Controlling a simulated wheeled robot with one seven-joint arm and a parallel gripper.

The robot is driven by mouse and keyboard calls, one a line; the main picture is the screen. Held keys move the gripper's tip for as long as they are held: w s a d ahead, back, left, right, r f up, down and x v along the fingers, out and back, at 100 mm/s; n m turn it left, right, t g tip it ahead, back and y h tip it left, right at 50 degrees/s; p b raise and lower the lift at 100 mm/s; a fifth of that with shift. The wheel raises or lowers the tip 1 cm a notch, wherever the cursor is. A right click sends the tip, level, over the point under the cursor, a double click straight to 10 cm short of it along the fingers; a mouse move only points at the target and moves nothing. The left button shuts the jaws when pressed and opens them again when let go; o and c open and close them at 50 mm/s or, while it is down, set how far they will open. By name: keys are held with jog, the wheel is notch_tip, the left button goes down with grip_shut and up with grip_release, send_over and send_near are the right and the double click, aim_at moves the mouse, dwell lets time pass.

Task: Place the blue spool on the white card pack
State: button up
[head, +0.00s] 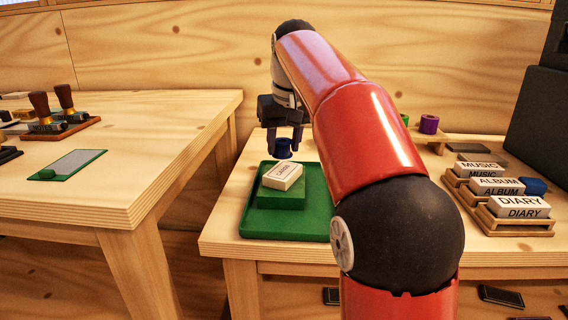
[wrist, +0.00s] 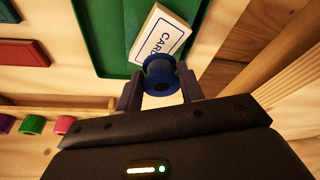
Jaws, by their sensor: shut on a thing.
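The blue spool (head: 283,146) is held between the fingers of my gripper (head: 283,138). In the wrist view the spool (wrist: 161,76) sits between the two fingertips (wrist: 160,88), its round end facing the camera. The white card pack (head: 283,176) lies on a green block (head: 280,195) in the green tray (head: 255,228). In the head view the spool is above and just behind the pack. In the wrist view the spool overlaps the edge of the pack (wrist: 157,30), which shows part of its "CARDS" print. The gap between spool and pack is hard to judge.
A rack (head: 490,213) of boxes marked MUSIC, ALBUM and DIARY stands at the right, with a blue item (head: 533,186) beside it. A purple spool (head: 429,124) stands on a rear wooden strip. Another table (head: 120,130) with stamps is at the left.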

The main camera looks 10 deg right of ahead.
aim_at(285, 144)
notch_tip(285, 144, down, 4)
jog(key=b, duration=0.2)
jog(key=shift+r+b, duration=0.2)
jog(key=shift+b, duration=0.15)
jog(key=shift+r, duration=0.15)
jog(key=o, duration=1)
jog(key=shift+c, duration=0.2)
jog(key=shift+r, duration=0.1)
jog(key=p+v, duration=0.5)
jog(key=v, duration=0.7)
